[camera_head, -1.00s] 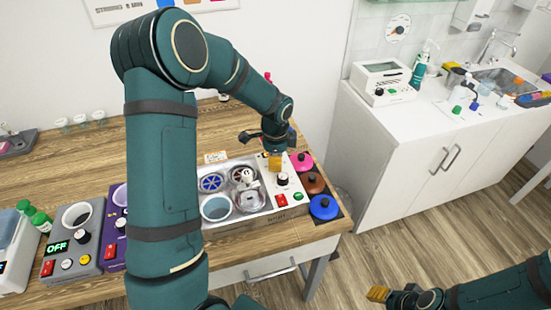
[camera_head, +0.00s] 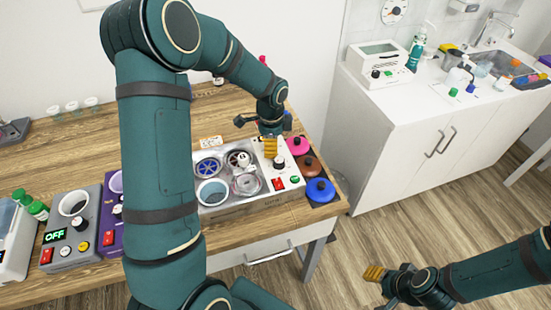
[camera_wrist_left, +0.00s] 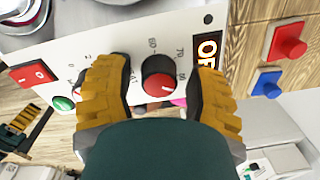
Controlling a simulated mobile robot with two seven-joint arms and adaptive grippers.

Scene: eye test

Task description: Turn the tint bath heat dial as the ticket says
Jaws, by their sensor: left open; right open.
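The tint bath (camera_head: 262,203) is a pale steel unit on the wooden bench, with round wells and a white control panel. Its dial shows in the wrist view as a black knob with a red cap (camera_wrist_left: 159,80), beside scale figures such as 60 and 70. A second dark knob (camera_wrist_left: 117,64) is partly hidden by a finger. My left gripper (camera_head: 270,147) is open over the panel; in the wrist view its yellow fingers stand either side of the red-capped dial. I cannot tell whether they touch it. My right gripper (camera_head: 379,287) is open and empty, over the floor.
The panel carries a red rocker switch (camera_wrist_left: 33,74), a green button (camera_wrist_left: 63,103) and a lit orange display (camera_wrist_left: 208,48). A small card with orange print (camera_head: 210,142), unreadable, stands behind the bath. Pink, brown and blue lids (camera_head: 320,190) lie right. A grey unit (camera_head: 72,232) reads OFF.

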